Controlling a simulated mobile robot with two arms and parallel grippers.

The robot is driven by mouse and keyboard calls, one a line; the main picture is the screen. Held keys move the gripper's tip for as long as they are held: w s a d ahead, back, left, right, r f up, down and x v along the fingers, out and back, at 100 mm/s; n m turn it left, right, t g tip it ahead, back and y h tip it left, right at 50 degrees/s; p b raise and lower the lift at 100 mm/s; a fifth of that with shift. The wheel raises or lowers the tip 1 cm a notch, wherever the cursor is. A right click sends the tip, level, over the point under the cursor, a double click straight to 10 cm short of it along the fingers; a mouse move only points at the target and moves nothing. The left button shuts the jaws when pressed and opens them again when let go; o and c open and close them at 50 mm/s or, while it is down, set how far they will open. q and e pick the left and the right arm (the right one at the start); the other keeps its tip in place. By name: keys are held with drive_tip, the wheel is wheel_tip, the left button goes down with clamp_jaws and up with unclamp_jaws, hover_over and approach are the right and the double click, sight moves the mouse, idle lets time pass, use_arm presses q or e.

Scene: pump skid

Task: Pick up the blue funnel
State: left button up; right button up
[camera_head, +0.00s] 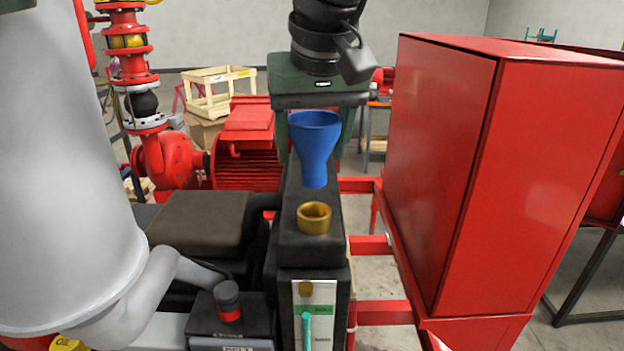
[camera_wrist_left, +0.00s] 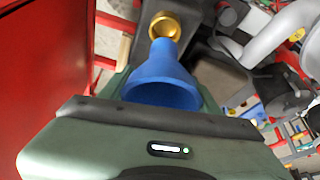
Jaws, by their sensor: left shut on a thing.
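The blue funnel (camera_head: 314,140) is upright, wide mouth up and spout down. My left gripper (camera_head: 311,155) hangs above and around it, with a green finger on either side, shut on the funnel. In the left wrist view the funnel (camera_wrist_left: 160,78) sits just beyond the green gripper body, its spout toward a brass ring-shaped neck (camera_wrist_left: 166,27). In the head view this neck (camera_head: 314,218) stands on top of the narrow black tank, just below the spout in the picture. I cannot tell the exact gap between spout and tank. My right gripper is not in view.
A large red cabinet (camera_head: 500,170) stands close on the right. A grey cylindrical vessel (camera_head: 60,170) fills the left. A red motor (camera_head: 247,150) and pump are behind. A dark box-shaped part (camera_head: 198,220) and a black-and-red knob (camera_head: 228,300) lie left of the tank.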

use_arm(q)
wheel_tip(320, 180, up, 14)
drive_tip(key=shift+f+p, duration=0.25)
drive_tip(key=shift+p, duration=0.35)
